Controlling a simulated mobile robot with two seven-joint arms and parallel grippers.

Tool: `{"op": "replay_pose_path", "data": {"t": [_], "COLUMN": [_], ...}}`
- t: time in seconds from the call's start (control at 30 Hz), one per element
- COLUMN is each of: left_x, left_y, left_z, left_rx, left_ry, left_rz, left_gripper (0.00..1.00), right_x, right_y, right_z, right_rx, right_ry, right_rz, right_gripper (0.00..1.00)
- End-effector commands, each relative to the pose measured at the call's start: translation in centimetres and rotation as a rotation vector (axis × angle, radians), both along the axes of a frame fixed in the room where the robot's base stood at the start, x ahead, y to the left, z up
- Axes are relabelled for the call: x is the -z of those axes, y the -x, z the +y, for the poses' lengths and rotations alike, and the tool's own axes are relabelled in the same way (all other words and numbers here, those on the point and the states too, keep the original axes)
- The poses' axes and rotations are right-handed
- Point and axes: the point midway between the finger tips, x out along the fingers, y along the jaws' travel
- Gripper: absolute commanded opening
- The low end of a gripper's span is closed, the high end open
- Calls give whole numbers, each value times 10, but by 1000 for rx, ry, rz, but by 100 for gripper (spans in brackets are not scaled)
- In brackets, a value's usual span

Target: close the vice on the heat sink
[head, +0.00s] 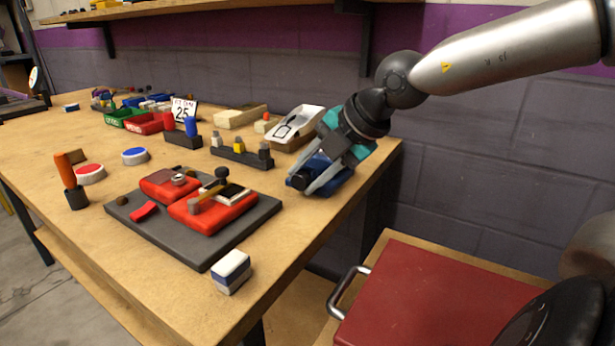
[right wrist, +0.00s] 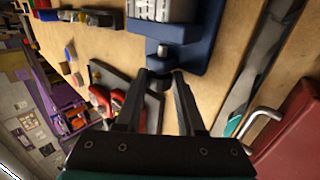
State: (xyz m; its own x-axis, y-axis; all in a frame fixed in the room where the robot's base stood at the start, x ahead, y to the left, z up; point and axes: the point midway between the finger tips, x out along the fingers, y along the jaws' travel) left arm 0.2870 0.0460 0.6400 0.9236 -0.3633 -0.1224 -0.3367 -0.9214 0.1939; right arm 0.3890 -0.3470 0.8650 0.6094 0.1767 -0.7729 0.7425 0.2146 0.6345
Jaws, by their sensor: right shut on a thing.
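The blue vice (head: 336,182) stands near the table's right edge, partly covered by my right gripper (head: 304,186). In the right wrist view the vice (right wrist: 205,50) fills the top middle, and the grey, finned heat sink (right wrist: 162,10) sits at its upper part, cut by the frame edge. A short metal screw (right wrist: 163,50) points from the vice toward my gripper. My right gripper (right wrist: 163,76) is shut on the dark knob at the end of this screw. Whether the jaw touches the heat sink cannot be told. My left gripper is not in view.
A dark tray (head: 215,252) with red parts and a white-and-blue block (head: 231,270) lie left of the vice. A black rack (head: 240,157) and a white device (head: 296,123) stand behind. A red-topped cabinet (head: 430,295) is at the right, below the table edge.

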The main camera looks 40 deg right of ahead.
Motion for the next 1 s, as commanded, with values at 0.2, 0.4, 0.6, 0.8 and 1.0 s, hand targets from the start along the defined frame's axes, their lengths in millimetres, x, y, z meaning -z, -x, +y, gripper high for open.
{"op": "replay_pose_path", "data": {"t": [0.2,0.4,0.6,0.8,1.0], "left_x": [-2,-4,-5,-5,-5], "left_y": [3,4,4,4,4], "left_z": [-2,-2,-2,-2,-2], "left_rx": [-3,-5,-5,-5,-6], "left_ry": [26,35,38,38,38], "left_rz": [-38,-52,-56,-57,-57], "left_gripper": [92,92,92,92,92], "right_x": [1,1,2,2,2], "right_y": [1,2,2,2,2], "right_z": [-1,-1,-2,-2,-2], "right_rx": [1,1,2,0,0], "right_ry": [-19,-40,-53,-58,-58], "right_rz": [-75,-143,-192,-213,-214], "right_gripper": [0,0,0,0,0]}}
